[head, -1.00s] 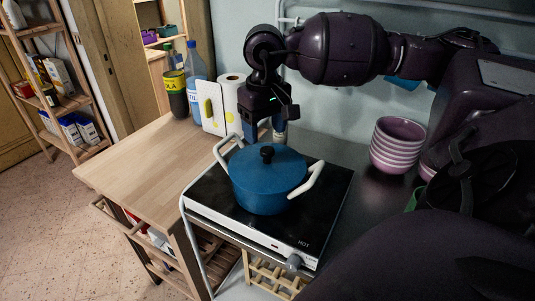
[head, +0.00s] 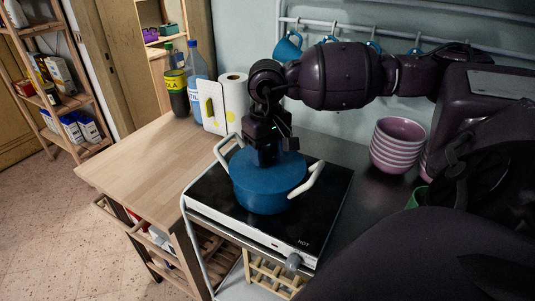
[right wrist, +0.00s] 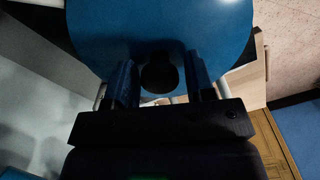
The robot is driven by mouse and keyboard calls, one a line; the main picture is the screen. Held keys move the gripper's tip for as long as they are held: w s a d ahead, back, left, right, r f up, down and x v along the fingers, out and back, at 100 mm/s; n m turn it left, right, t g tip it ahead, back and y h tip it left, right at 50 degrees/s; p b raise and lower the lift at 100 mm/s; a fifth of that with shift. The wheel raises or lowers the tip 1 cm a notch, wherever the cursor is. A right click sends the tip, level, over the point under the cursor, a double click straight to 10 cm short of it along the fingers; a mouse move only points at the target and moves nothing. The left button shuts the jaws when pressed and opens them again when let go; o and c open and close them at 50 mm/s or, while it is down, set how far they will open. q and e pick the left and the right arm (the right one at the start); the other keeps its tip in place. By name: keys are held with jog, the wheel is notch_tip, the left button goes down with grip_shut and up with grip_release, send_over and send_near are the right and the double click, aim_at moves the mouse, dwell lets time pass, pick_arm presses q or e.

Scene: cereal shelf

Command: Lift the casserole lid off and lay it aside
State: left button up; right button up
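The blue casserole (head: 262,202) stands on the hot plate with its blue lid (head: 290,172) on. Its white handles stick out at both sides. My right gripper (head: 266,158) points down over the middle of the lid and hides the knob in the head view. In the right wrist view the dark round knob (right wrist: 160,76) lies between the two fingers (right wrist: 161,84), with a gap on each side. The lid (right wrist: 165,25) fills the top of that view. The right gripper is open and holds nothing. My left gripper is not in view.
The hot plate (head: 222,211) sits on a dark counter. A wooden worktop (head: 135,165) to the left is mostly clear, with bottles (head: 197,85) and a paper roll (head: 235,90) at its back. Stacked pink bowls (head: 397,147) stand right; blue mugs (head: 288,46) hang behind.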

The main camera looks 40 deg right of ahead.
jog(key=c, duration=0.7)
jog(key=shift+r, duration=0.1)
jog(key=shift+c, duration=0.2)
